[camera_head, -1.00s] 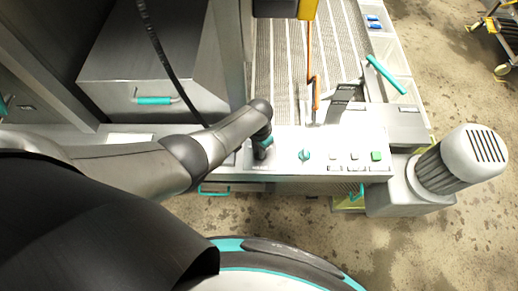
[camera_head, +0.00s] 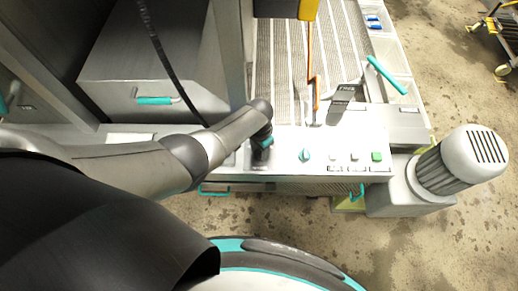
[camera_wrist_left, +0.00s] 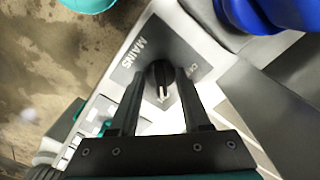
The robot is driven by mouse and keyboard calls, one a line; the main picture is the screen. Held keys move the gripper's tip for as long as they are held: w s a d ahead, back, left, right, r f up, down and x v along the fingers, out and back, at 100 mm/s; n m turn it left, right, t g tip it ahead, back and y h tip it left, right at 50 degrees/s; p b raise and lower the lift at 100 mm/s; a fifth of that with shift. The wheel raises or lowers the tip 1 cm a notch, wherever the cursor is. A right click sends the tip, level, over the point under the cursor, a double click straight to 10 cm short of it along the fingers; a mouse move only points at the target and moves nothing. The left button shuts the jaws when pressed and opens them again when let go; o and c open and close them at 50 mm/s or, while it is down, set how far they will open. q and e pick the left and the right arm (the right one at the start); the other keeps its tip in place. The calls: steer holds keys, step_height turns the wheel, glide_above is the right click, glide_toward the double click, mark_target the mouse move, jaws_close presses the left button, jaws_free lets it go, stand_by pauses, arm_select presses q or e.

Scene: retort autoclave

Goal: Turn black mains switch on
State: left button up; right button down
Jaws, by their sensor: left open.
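The black mains switch (camera_wrist_left: 158,72) is a round knob with a white pointer mark, on a grey plate lettered MAINS (camera_wrist_left: 132,52). The mark points down the picture, toward my gripper's palm. My left gripper (camera_wrist_left: 160,92) is open in the left wrist view, one finger on each side of the knob. Whether the fingers touch it, I cannot tell.
A teal knob (camera_head: 305,155), small buttons and a green button (camera_head: 377,156) sit further right on the panel. A slatted conveyor (camera_head: 285,75) lies behind it. A grey motor (camera_head: 462,160) stands at the right. A steel cabinet (camera_head: 150,75) stands left.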

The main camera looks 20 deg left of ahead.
mark_target(259, 153)
arm_select(q)
step_height(259, 153, up, 6)
steer(key=p, duration=0.3)
steer(key=shift+f, duration=0.2)
step_height(259, 153, up, 10)
steer(key=shift+f+p, duration=0.15)
steer(key=shift+p, duration=0.15)
stand_by(0.5)
